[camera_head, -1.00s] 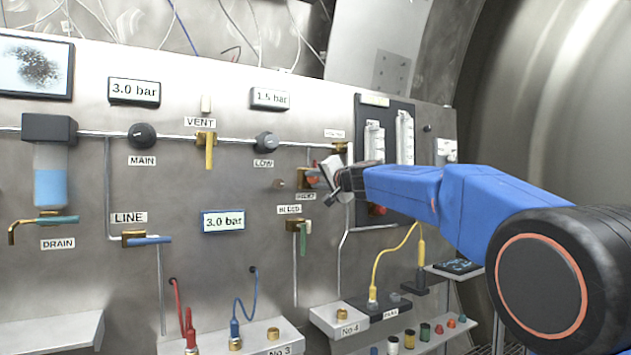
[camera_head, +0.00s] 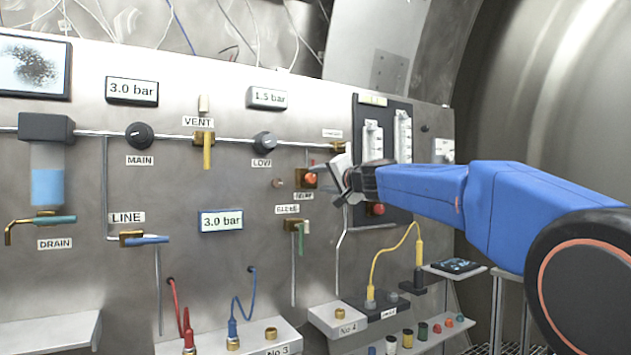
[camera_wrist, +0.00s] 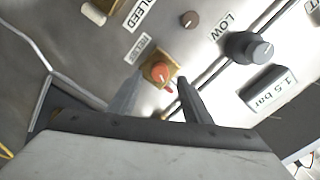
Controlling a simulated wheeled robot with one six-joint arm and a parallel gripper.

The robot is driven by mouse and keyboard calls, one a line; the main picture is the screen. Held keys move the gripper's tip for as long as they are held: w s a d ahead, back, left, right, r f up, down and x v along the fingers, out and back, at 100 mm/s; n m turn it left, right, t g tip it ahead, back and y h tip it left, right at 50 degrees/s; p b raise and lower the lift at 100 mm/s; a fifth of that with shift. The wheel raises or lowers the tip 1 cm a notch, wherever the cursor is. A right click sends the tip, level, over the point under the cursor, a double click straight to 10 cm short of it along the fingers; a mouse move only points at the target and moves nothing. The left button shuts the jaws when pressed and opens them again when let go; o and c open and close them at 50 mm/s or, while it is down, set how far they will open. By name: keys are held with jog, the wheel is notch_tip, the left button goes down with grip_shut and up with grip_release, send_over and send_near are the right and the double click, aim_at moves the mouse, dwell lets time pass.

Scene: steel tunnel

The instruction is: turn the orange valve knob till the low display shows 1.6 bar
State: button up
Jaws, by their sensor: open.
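The orange valve knob (camera_head: 310,180) sits on a brass body on the steel panel, by a label that seems to read RELIEF. It also shows in the wrist view (camera_wrist: 160,72), between and beyond my two fingertips. My gripper (camera_head: 333,178) is open just right of the knob in the head view. In the wrist view my fingers (camera_wrist: 159,86) stand apart on either side of the knob; I cannot tell whether they touch it. The low display (camera_head: 268,98) reads 1.5 bar and shows upside down in the wrist view (camera_wrist: 268,90).
The dark LOW knob (camera_head: 265,142) is left of the orange knob. The green BLEED handle (camera_head: 300,236) hangs just below it. A dark board with gauges (camera_head: 403,135) is behind my gripper. A shelf with a yellow cable (camera_head: 390,250) lies lower right.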

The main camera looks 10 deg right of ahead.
jog(key=v, duration=1.2)
jog(key=shift+s, duration=0.25)
jog(key=s+a+f+n+g, duration=0.3)
jog(key=s+f+g, duration=0.1)
jog(key=s+f, duration=0.75)
jog(key=s+a+f+n+g, duration=0.3)
jog(key=s+f, duration=0.6)
jog(key=f, duration=0.6)
jog(key=s+d+f+n+g+h, duration=0.1)
jog(key=s+d+f, duration=0.3)
jog(key=s+f, duration=0.5)
jog(key=s+d+f+n+g+h, duration=0.1)
jog(key=s+d+f+g+h, duration=0.2)
jog(key=s+f, duration=0.7)
notch_tip(320, 180, down, 3)
jog(key=shift+s+d+f+g+h, duration=0.1)
jog(key=shift+s+d+g+h, duration=0.3)
jog(key=shift+g+h, duration=0.35)
